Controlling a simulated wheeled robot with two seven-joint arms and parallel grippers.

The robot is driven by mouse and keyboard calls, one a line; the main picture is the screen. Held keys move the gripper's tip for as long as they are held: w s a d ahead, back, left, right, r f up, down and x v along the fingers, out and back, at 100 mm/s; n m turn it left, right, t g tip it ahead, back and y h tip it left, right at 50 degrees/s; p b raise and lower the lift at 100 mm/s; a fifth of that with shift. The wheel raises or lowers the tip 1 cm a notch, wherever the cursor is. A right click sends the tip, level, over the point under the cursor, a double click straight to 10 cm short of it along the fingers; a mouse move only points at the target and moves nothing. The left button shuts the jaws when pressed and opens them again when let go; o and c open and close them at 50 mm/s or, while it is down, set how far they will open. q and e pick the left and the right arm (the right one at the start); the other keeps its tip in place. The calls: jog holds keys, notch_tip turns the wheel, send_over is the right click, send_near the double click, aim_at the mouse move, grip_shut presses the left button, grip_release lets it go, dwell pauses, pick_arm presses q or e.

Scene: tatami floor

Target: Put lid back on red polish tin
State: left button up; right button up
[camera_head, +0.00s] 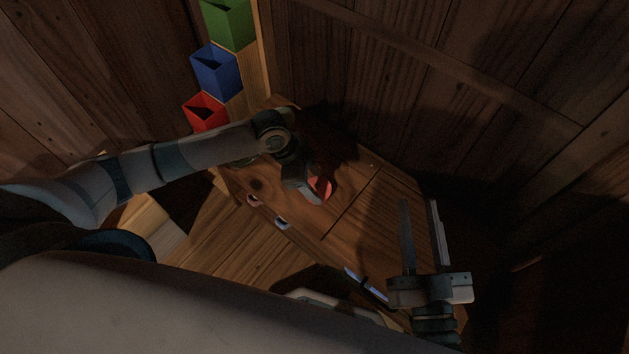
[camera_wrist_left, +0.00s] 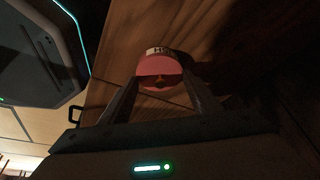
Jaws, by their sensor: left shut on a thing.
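My left gripper (camera_head: 312,192) reaches over the wooden tabletop and is shut on a red round thing (camera_head: 323,187). In the left wrist view this red round thing (camera_wrist_left: 160,68) sits between both fingers (camera_wrist_left: 160,92), with a white lettered band on its far side. I cannot tell whether it is the polish tin, its lid or both together. The fingers hide part of it. No separate lid or tin shows clearly. My right gripper (camera_head: 421,232) is open and empty at the right side of the table.
Green (camera_head: 228,22), blue (camera_head: 216,72) and red (camera_head: 205,112) open boxes stand in a row at the upper left. A blue-lit slim thing (camera_head: 366,284) lies near the front edge. Two small pale things (camera_head: 282,223) are at the table's edge. Wooden walls close in behind.

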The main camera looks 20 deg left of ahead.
pick_arm(q)
jog(key=shift+p, duration=0.5)
dwell(0.3)
dwell(0.4)
jog(key=o, duration=1.6)
jog(key=shift+r, duration=0.15)
jog(key=shift+r+p, duration=3.35)
jog(key=shift+p, duration=0.75)
grip_shut()
